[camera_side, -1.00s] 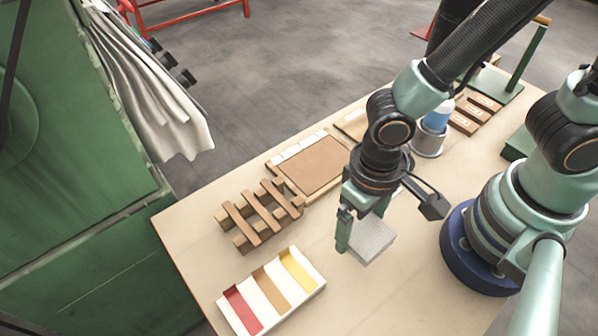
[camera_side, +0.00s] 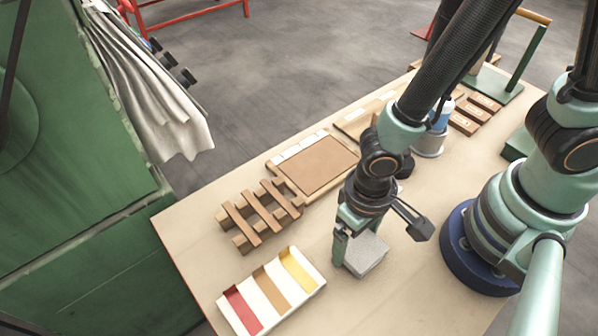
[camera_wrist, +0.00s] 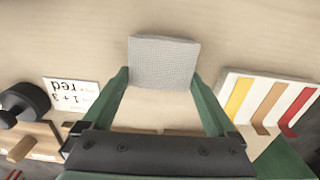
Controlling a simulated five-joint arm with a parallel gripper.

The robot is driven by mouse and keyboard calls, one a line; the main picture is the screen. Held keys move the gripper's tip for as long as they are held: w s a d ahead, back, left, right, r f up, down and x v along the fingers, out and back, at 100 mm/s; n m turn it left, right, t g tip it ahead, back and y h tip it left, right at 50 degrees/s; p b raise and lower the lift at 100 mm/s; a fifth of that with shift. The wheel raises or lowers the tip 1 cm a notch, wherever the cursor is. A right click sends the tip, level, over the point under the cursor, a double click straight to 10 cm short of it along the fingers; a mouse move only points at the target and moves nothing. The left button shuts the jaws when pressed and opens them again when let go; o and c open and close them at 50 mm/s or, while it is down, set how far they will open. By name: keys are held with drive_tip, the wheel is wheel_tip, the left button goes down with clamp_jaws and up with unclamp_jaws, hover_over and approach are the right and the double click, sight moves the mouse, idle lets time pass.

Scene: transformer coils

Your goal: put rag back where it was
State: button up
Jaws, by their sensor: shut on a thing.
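The rag (camera_side: 367,257) is a light grey, flat, folded square pad. My gripper (camera_side: 352,248) is shut on it and holds it at or just above the bench top, to the right of the white tray; I cannot tell whether it touches the wood. In the wrist view the rag (camera_wrist: 163,58) lies between the tips of my two green fingers (camera_wrist: 160,80). In the side view the far finger is mostly hidden.
A white tray (camera_side: 316,278) with red, tan and yellow strips stands close on the left. Behind are a slatted wooden rack (camera_side: 262,212) and a brown board (camera_side: 316,166). A printed card (camera_wrist: 72,92) lies nearby. The front bench area is clear.

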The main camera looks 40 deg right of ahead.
sight(354, 243)
drive_tip(key=shift+f, duration=0.15)
drive_tip(key=o, duration=1.2)
drive_tip(key=shift+o, duration=0.2)
wheel_tip(354, 243, up, 12)
drive_tip(key=w+d+r+t, duration=0.3)
drive_tip(key=w+d+r, duration=0.3)
drive_tip(key=d, duration=0.3)
drive_tip(key=w+d+r+t, duration=0.2)
drive_tip(key=w+d+r, duration=0.4)
drive_tip(key=d, duration=0.3)
drive_tip(key=shift+d+r+t, duration=0.3)
drive_tip(key=shift+d+t, duration=0.05)
drive_tip(key=shift+t, duration=0.05)
drive_tip(key=shift+w, duration=0.1)
